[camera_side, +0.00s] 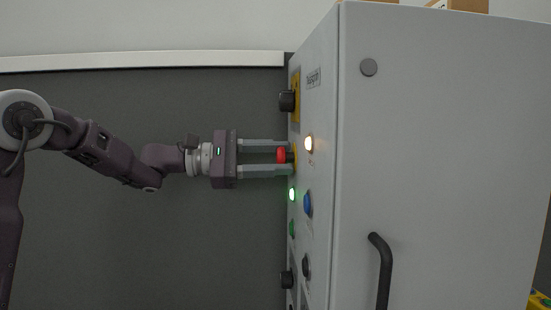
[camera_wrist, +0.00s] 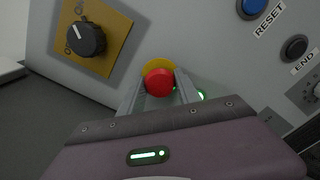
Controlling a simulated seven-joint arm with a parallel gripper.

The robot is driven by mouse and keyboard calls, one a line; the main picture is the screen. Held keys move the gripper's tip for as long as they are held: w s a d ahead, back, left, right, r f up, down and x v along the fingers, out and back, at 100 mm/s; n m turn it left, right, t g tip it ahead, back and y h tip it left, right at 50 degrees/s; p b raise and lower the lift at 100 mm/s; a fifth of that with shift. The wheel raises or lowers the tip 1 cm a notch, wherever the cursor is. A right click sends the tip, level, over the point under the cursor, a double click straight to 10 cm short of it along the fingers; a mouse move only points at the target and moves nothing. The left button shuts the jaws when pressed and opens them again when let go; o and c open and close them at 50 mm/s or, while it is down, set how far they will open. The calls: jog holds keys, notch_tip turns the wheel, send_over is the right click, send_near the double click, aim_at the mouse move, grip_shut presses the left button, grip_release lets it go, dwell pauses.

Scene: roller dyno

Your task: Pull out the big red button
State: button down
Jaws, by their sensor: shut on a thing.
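The big red button (camera_side: 282,155) sticks out from the front panel of the grey cabinet in the side view, on a yellow backing. In the wrist view the red button (camera_wrist: 159,82) shows in front of its yellow disc (camera_wrist: 158,65). My gripper (camera_side: 292,157) points straight at the panel, with one finger above and one below the button. In the wrist view my gripper (camera_wrist: 158,92) has a finger on each side of the button, shut on it. The fingertips reach close to the panel; their exact contact with the button is partly hidden.
A black rotary knob (camera_wrist: 86,39) on a yellow plate sits near the button. A blue RESET button (camera_wrist: 251,8), a black END button (camera_wrist: 295,47) and a lit white lamp (camera_side: 309,144) are on the panel. A black handle (camera_side: 381,270) is on the cabinet side.

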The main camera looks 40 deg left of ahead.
jog(key=shift+s+a, duration=0.35)
jog(key=shift+a, duration=0.05)
dwell(0.4)
jog(key=c, duration=1)
grip_release()
jog(key=shift+o, duration=0.2)
jog(key=v, duration=0.7)
